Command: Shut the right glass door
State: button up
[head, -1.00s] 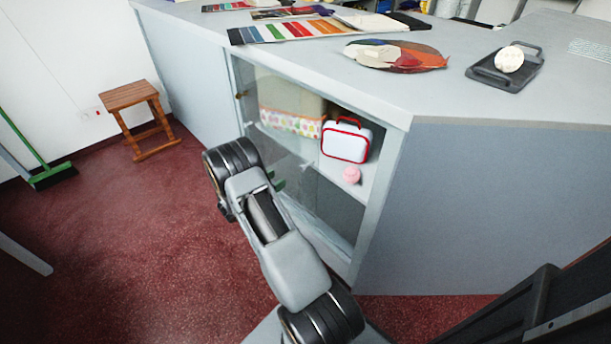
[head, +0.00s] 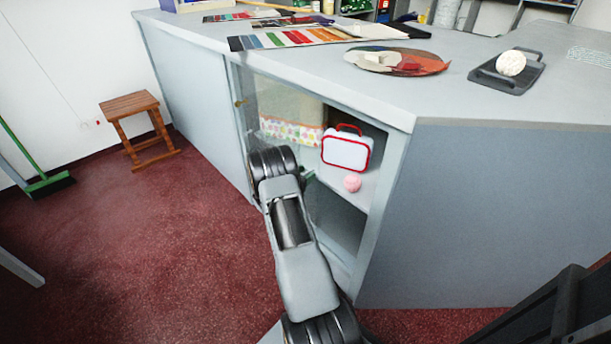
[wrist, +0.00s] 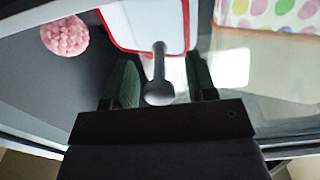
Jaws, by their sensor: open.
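The cabinet under the counter has glass across its front. The glass (head: 275,98) on the left shows the cloth-lined basket behind it. I cannot clearly tell where the right door's edge lies. A brass knob (head: 239,103) sits at the far left of the glass. My gripper (wrist: 160,90) is at the cabinet front, its green fingertips just left of the pink ball in the head view. In the wrist view a grey round knob on a stem (wrist: 159,92) stands between the two spread fingers. I see no clear grip on it. My arm hides part of the glass.
Inside the cabinet are a white case with red trim (head: 346,150), a pink ball (head: 352,183) and the basket (head: 290,132). Swatch cards, a palette (head: 398,61) and a black tray (head: 507,74) lie on the counter (head: 450,95). A wooden stool (head: 129,104) stands left; the red floor between is clear.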

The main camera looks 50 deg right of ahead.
jog(key=shift+d, duration=0.2)
jog(key=shift+c, duration=0.3)
grip_shut()
